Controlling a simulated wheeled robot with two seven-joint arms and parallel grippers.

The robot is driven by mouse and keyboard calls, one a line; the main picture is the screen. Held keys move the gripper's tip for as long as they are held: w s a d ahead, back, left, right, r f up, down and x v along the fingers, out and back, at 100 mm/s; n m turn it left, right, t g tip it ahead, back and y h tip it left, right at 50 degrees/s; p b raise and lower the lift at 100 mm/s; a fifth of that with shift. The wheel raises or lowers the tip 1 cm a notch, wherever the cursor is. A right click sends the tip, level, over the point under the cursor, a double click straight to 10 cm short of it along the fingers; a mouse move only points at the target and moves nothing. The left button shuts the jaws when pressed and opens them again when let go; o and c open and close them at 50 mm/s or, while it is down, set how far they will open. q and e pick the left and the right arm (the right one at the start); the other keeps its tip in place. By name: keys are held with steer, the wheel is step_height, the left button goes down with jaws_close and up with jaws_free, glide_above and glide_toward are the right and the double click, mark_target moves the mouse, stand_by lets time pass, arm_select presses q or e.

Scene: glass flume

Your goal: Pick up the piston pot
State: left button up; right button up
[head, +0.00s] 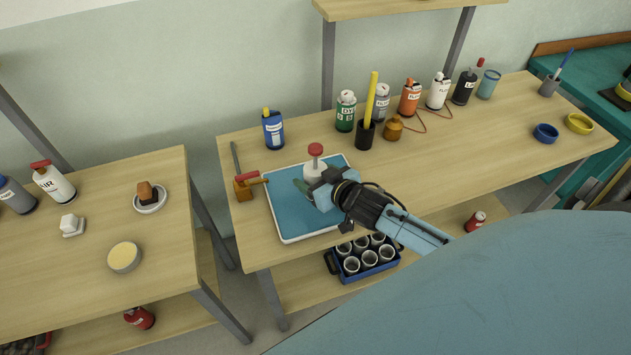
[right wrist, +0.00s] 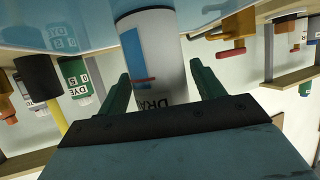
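The piston pot, a white pot (head: 315,168) with a red knob on top, stands upright on the blue tray (head: 290,220). In the right wrist view its white side with a blue and red label (right wrist: 165,65) shows between my two green fingers. My right gripper (head: 312,188) is open at the pot's near side, low over the tray. In the right wrist view there are gaps between the pot and both fingers. The gripper hides the pot's lower part in the head view. My left gripper is not in view.
A red-and-orange tool (head: 247,185) stands at the tray's left edge. A blue can (head: 273,130), a dark cup with a yellow stick (head: 366,134) and several bottles line the back. A blue crate of cups (head: 365,262) sits on the lower shelf. The table's right middle is clear.

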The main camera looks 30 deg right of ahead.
steer(key=c, duration=0.9)
